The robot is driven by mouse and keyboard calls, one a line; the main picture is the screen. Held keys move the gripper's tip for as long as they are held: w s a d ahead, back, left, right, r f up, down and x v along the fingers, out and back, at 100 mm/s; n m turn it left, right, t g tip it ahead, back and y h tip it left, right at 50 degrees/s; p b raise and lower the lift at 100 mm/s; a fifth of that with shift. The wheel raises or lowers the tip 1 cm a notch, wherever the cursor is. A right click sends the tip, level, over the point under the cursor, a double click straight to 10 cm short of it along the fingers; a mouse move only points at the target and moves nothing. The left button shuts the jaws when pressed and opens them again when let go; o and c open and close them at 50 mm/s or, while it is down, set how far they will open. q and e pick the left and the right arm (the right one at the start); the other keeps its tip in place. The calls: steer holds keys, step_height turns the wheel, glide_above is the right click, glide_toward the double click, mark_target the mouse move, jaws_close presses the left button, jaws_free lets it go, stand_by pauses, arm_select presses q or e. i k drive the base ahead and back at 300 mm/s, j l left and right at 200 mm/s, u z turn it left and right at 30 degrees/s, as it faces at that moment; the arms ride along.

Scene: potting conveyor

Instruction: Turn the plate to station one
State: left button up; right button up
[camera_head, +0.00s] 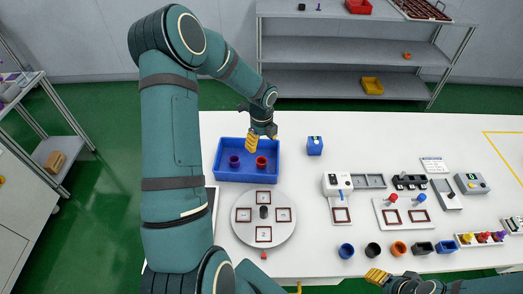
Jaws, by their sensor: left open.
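The round pale plate (248,231) lies flat on the white table. It bears several dark square frames with red edges around a black centre knob (264,212). A small red marker (263,255) sits at its front edge. My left gripper (252,145) has yellow fingers and is open above the blue tray (217,172), behind the plate and apart from it. My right gripper (376,276) is at the table's front edge, right of the plate; its jaw state is unclear. I cannot tell which position is station one.
The tray holds a purple cup (234,161) and a red cup (261,161). A blue block (315,146) stands right of it. A white device (338,184) and several small cups, including an orange one (398,249), stand right of the plate.

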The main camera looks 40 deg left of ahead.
mark_target(262, 218)
steer(key=k, duration=1)
